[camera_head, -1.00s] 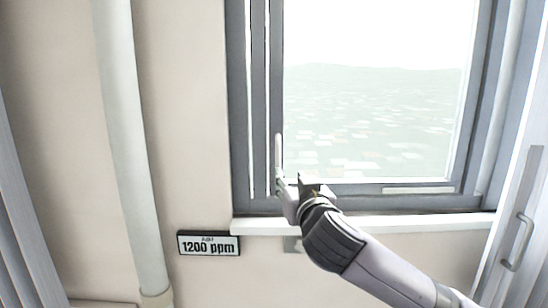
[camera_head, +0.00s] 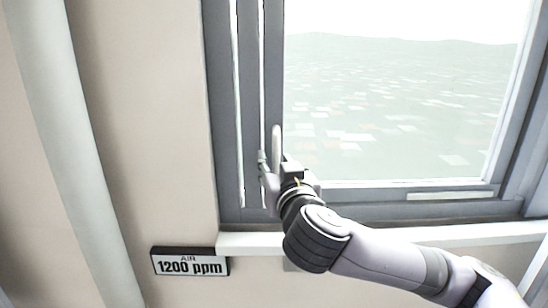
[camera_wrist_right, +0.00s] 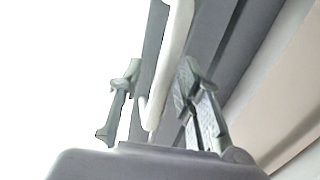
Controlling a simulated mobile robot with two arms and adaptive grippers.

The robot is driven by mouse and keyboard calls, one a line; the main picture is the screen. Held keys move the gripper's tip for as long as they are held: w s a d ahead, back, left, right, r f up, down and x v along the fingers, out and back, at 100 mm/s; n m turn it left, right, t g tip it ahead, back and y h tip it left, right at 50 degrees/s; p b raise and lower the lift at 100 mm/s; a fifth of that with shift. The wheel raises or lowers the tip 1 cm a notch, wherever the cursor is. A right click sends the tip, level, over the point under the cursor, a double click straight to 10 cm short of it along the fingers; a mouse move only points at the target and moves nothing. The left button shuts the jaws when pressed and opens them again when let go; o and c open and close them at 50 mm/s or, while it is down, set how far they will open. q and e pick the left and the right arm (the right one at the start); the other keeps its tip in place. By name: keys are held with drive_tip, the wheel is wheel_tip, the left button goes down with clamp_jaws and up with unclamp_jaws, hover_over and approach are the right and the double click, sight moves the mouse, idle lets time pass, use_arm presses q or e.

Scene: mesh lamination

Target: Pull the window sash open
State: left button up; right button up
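The grey window sash (camera_head: 273,70) stands upright with its glass at the right of its left stile. A pale vertical handle (camera_head: 277,142) is on that stile. My right gripper (camera_head: 266,165) is at the lower part of the handle. In the right wrist view, the gripper (camera_wrist_right: 160,75) has its two fingers spread, one on each side of the white handle (camera_wrist_right: 175,45). Gaps show between the fingers and the handle, so it is not gripped. The handle's lower end shows between the fingers. My left gripper is in neither view.
The grey outer frame (camera_head: 221,110) borders the sash on the left. A white sill (camera_head: 250,242) runs below. A black-edged sign reading 1200 ppm (camera_head: 190,262) is on the wall, and a pale pipe (camera_head: 70,130) stands further left.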

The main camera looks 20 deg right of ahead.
drive_tip(key=shift+s+a+r, duration=0.1)
drive_tip(key=shift+s+r, duration=0.05)
drive_tip(key=shift+s, duration=0.1)
drive_tip(key=shift+c, duration=0.6)
drive_tip(key=shift+w, duration=0.1)
clamp_jaws()
